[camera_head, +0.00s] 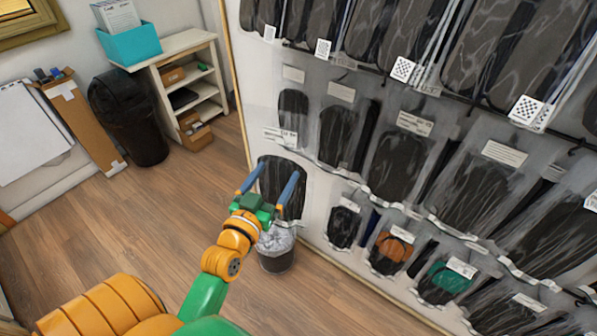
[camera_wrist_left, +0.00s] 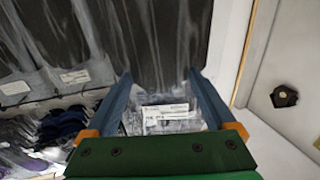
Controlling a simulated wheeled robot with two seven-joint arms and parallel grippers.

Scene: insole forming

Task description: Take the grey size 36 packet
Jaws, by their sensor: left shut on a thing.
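My left gripper (camera_head: 279,170) is at the lower left end of the wall rack, its two blue fingers on either side of a dark grey packet (camera_head: 270,183). It is shut on this packet. In the left wrist view, the fingers (camera_wrist_left: 160,75) flank clear wrapping with a white label (camera_wrist_left: 166,112); the dark insole shows beyond it. The size print is too small to read. I cannot tell whether the packet still hangs on its hook. My right gripper is not in view.
Several rows of packets hang on the rack, including an orange one (camera_head: 393,247) and a green one (camera_head: 446,277). A waste bin (camera_head: 276,262) stands below my left gripper. A black bin (camera_head: 131,120) and a white shelf (camera_head: 204,85) stand at the back left. Wooden floor is free between.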

